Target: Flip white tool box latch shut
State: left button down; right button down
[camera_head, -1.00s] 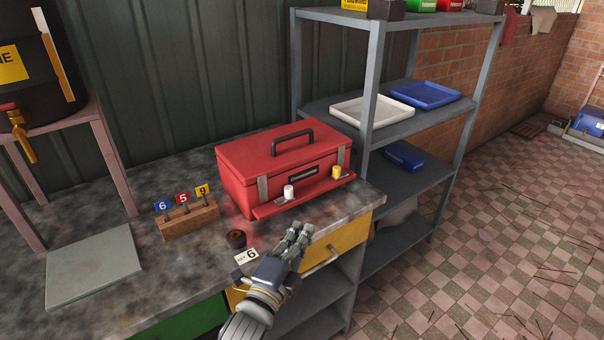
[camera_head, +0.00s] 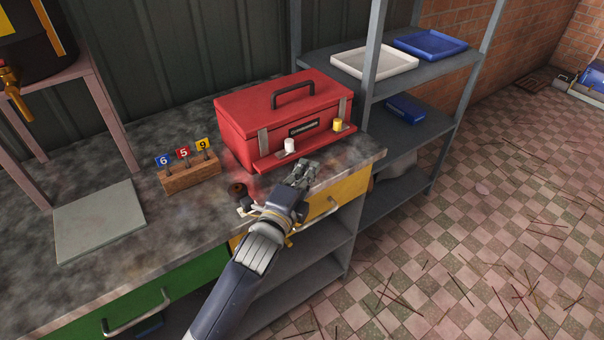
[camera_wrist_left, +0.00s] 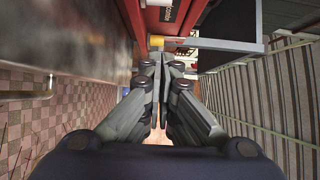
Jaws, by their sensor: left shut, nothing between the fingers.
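The red tool box (camera_head: 284,110) sits shut-lidded on the counter, its black handle (camera_head: 293,95) on top. A red ledge (camera_head: 312,145) runs along its lower front. The white latch (camera_head: 290,146) is a white knob on a grey piece by the left grey strap, projecting outward from the front. A yellow knob (camera_head: 337,125) is near the right strap; a yellow piece also shows in the left wrist view (camera_wrist_left: 157,41). My left gripper (camera_head: 305,166) is shut and empty, in front of the ledge, apart from the white knob. My right gripper is out of view.
A wooden block (camera_head: 190,176) with numbered tags 6, 5, 9 stands left of the box. A small dark round object (camera_head: 237,189) lies near my left wrist. A grey shelf unit with white tray (camera_head: 374,61) and blue tray (camera_head: 430,43) stands right. Counter edge is under my arm.

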aim_at(285, 148)
pick_arm(q)
jog(key=b+x, duration=0.4)
jog(key=x, duration=0.3)
jog(key=shift+w+f, duration=0.1)
jog(key=shift+f, duration=0.1)
jog(key=a, duration=0.4)
jog(key=shift+r, duration=0.2)
jog(key=shift+w, duration=0.1)
jog(key=s+a+p, duration=0.2)
jog(key=a, duration=0.1)
jog(key=shift+s+a+p, duration=0.25)
jog(key=shift+p, duration=0.05)
jog(key=shift+d, duration=0.1)
